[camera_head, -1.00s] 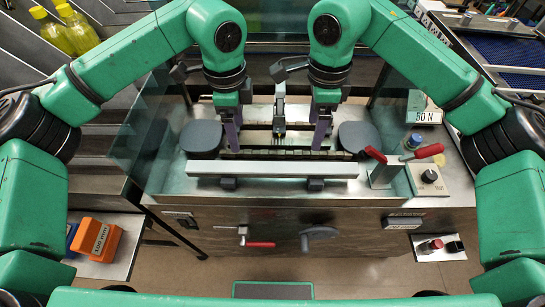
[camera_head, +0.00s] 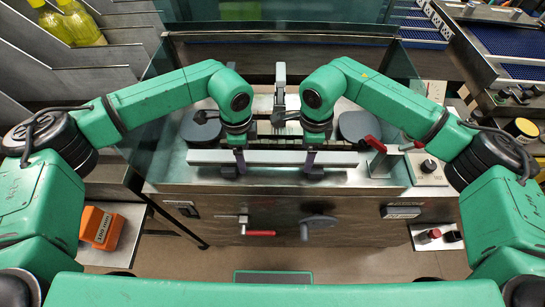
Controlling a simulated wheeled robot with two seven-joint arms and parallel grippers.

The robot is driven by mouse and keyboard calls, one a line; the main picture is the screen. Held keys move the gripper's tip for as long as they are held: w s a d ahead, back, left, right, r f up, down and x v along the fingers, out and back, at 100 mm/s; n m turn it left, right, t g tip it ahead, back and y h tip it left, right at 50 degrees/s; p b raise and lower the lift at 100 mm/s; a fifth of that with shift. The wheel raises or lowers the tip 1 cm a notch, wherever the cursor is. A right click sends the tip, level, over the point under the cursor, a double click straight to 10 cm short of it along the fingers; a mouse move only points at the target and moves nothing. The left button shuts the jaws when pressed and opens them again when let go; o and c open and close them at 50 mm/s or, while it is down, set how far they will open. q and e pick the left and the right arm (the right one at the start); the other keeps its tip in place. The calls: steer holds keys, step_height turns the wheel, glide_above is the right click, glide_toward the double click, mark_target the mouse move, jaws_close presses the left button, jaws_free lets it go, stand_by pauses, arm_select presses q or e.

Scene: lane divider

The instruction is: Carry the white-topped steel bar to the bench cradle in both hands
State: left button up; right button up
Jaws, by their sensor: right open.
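The white-topped steel bar (camera_head: 272,157) lies level, left to right, across the front of the steel bench (camera_head: 345,180). Dark blocks, which look like the bench cradle (camera_head: 229,173), show under it near both ends. My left gripper (camera_head: 240,162) points down at the bar's left part, and its purple finger shows against the bar's front. Whether its jaws are apart is hidden. My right gripper (camera_head: 309,162) is open at the bar's right part, one purple finger in front of the bar. I cannot tell whether either gripper touches it.
Round dark pads (camera_head: 200,128) flank the bench's middle, with clear panels around it. A red-handled clamp (camera_head: 377,152) stands right of the bar. A red lever (camera_head: 258,233) and a dark crank (camera_head: 318,221) are on the front. An orange box (camera_head: 102,228) sits at lower left.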

arm_select(q)
steer(key=shift+f, duration=0.3)
arm_select(e)
steer(key=shift+f, duration=0.3)
arm_select(q)
steer(key=shift+s+r, duration=0.1)
steer(key=shift+c, duration=0.3)
arm_select(e)
steer(key=shift+s, duration=0.1)
steer(key=shift+c, duration=0.3)
arm_select(q)
jaws_close()
arm_select(e)
jaws_close()
arm_select(q)
steer(key=shift+r, duration=0.1)
arm_select(e)
steer(key=shift+r, duration=0.15)
